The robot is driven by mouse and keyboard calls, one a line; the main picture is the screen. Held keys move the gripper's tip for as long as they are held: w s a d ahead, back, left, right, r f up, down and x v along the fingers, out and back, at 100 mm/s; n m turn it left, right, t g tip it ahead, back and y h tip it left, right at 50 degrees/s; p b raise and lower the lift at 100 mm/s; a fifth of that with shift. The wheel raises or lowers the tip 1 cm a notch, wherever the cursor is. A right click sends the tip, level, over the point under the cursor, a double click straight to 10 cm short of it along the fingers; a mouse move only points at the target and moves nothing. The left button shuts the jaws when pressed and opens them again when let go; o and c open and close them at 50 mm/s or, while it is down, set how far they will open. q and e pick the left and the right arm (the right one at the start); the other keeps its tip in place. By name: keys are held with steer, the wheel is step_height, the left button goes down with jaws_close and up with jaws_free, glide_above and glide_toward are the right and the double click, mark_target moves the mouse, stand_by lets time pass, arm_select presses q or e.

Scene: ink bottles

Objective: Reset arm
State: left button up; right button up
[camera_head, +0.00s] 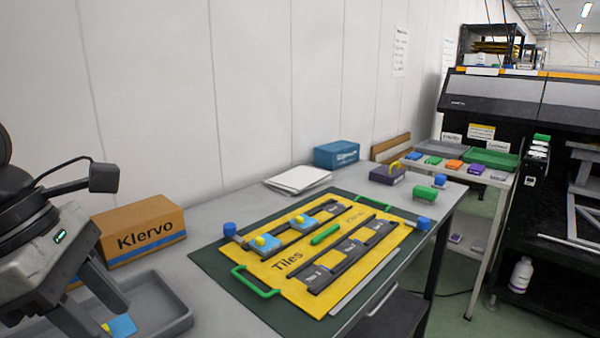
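My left gripper (108,322) comes in from the left, low over a grey tray (172,298). Its two dark fingers are apart, and the lower one is cut off by the frame edge. A blue tile (123,325) with a yellow knob lies in the tray by the fingertips; whether they touch it I cannot tell. Two more blue tiles with yellow knobs, a nearer one (268,245) and a farther one (304,222), sit in the back dark rail of the yellow "Tiles" board (300,289). My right gripper is not in view.
A "Klervo" box (137,232) stands behind the tray, close to my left arm. The board lies on a dark green mat (222,270), with blue knobs and green handles standing up. White sheets (297,179), a blue box (337,155) and a purple block (387,175) stand farther back.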

arm_select(q)
step_height(320, 180, down, 3)
steer(key=shift+r, duration=0.1)
steer(key=shift+d, duration=0.1)
stand_by(0.4)
